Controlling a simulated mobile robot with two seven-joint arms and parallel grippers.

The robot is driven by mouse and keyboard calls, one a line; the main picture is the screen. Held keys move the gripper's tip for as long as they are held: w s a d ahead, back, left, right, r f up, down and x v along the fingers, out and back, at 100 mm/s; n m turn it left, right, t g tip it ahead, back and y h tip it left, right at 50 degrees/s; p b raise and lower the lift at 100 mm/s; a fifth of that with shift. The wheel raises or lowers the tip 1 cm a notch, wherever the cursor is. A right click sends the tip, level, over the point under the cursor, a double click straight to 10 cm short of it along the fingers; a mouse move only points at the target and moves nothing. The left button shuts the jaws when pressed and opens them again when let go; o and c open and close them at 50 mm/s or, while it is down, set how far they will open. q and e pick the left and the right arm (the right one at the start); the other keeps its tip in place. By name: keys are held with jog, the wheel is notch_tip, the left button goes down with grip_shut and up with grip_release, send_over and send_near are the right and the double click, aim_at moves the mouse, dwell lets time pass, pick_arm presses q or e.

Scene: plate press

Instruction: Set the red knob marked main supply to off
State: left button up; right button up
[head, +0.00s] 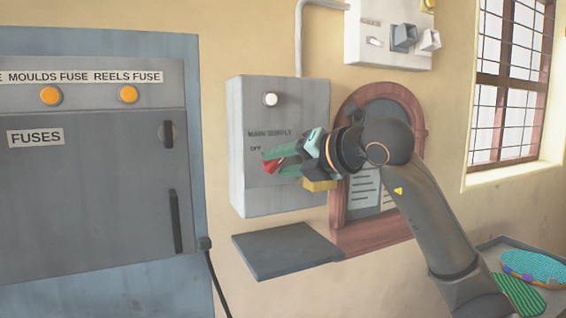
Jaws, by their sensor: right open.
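The grey main supply box (250,190) is fixed to the wall in the middle of the head view. Its lettering reads "MAIN SUPPLY", with "OFF" below it on the left. The red knob (273,166) is on its front, partly hidden by my right gripper. My right gripper (273,161) comes in from the right, with its green fingers at the red knob, one above and one below it. The jaws are open; I cannot tell whether they touch the knob. The knob's exact setting is hard to read. My left gripper is not in view.
A dark shelf (285,251) juts out below the box. A large grey fuse cabinet (90,200) stands at left. A wooden-framed board (341,215) hangs behind my right arm. A white switch box (375,45) is above, and a tray (545,262) with cloth-like items is lower right.

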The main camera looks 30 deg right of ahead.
grip_shut()
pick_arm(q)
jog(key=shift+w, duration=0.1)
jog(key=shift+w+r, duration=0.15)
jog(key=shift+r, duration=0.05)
